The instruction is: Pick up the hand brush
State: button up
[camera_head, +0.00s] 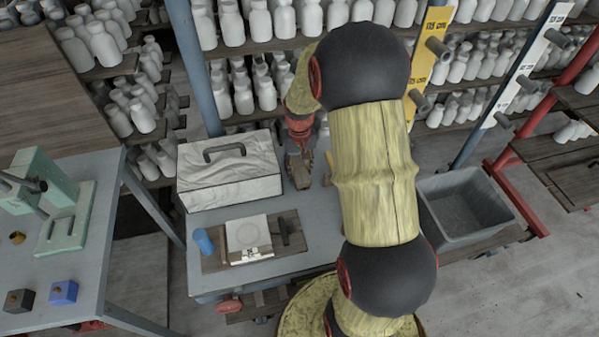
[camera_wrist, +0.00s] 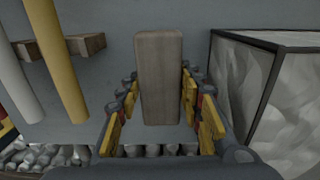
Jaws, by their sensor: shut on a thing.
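The hand brush shows as a plain wooden block (camera_wrist: 160,62) standing between the yellow-padded fingers of my gripper (camera_wrist: 160,95) in the wrist view. The fingers are shut on its two sides. In the head view my gripper (camera_head: 299,152) is over the back of the blue-grey table, right of the marbled box, with the brown brush (camera_head: 300,173) at its fingers. Bristles are not visible. I cannot tell whether the brush touches the tabletop.
The marbled box (camera_head: 228,172) with a dark handle is close by. In front are a board (camera_head: 215,263), a white square piece (camera_head: 248,238) and a blue cup (camera_head: 203,241). A grey bin (camera_head: 462,208) is at right. Shelves of bottles (camera_head: 262,92) stand behind.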

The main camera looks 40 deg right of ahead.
aim_at(300, 168)
jog(key=shift+r, duration=0.1)
jog(key=shift+r, duration=0.55)
notch_tip(300, 168, up, 2)
jog(key=shift+r+p, duration=0.15)
jog(key=shift+p, duration=0.5)
jog(key=s+d+r+p, duration=0.4)
jog(key=s+d+r, duration=0.2)
jog(key=s+r, duration=0.3)
jog(key=shift+s+d+r+p, duration=0.2)
jog(key=shift+s+r+p, duration=0.1)
jog(key=shift+s, duration=1.45)
